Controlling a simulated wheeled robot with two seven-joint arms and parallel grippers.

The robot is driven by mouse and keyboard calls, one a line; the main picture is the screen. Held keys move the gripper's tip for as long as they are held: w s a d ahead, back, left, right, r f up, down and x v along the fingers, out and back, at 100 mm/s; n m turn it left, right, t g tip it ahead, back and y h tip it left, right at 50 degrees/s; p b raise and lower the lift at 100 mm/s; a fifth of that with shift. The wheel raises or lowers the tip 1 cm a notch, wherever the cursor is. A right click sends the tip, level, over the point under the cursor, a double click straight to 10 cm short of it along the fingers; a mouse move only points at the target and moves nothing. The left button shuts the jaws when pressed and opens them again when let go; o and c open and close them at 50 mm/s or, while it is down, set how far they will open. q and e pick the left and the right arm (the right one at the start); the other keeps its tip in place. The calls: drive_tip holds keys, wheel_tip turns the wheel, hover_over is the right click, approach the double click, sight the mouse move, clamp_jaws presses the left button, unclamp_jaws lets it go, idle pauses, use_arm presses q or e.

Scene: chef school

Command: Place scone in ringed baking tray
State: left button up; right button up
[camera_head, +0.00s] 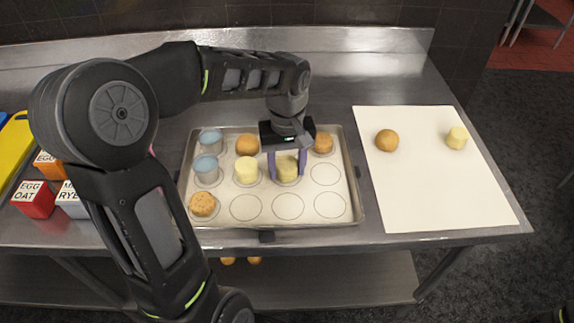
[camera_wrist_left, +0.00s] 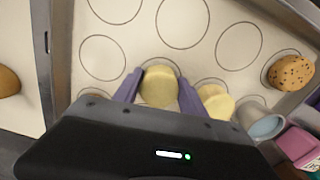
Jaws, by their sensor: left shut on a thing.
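The ringed baking tray (camera_head: 354,200) lies on the metal table, with printed circles on its pale liner. My left gripper (camera_head: 287,172) is over its middle row, shut on a pale yellow scone (camera_head: 287,169). That scone also shows between the purple fingers in the left wrist view (camera_wrist_left: 159,86). It is at or just above a circle; I cannot tell whether it touches the liner. A second yellow scone (camera_head: 246,170) sits beside it on the left. Another yellow scone (camera_head: 457,138) lies on the white sheet at the right. My right gripper is not in view.
The tray also holds blue cups (camera_head: 206,172), brown buns (camera_head: 247,145) and a speckled oat piece (camera_head: 202,205). Several circles at front and right are bare. A brown bun (camera_head: 387,140) lies on the white sheet (camera_head: 440,190). Labelled boxes (camera_head: 35,200) stand at left.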

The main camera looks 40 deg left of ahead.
sight(287, 164)
use_arm(q)
drive_tip(key=o, duration=1.3)
drive_tip(key=shift+o, duration=0.2)
wheel_tip(287, 164, up, 12)
drive_tip(key=p, duration=0.1)
drive_tip(key=shift+r, duration=0.15)
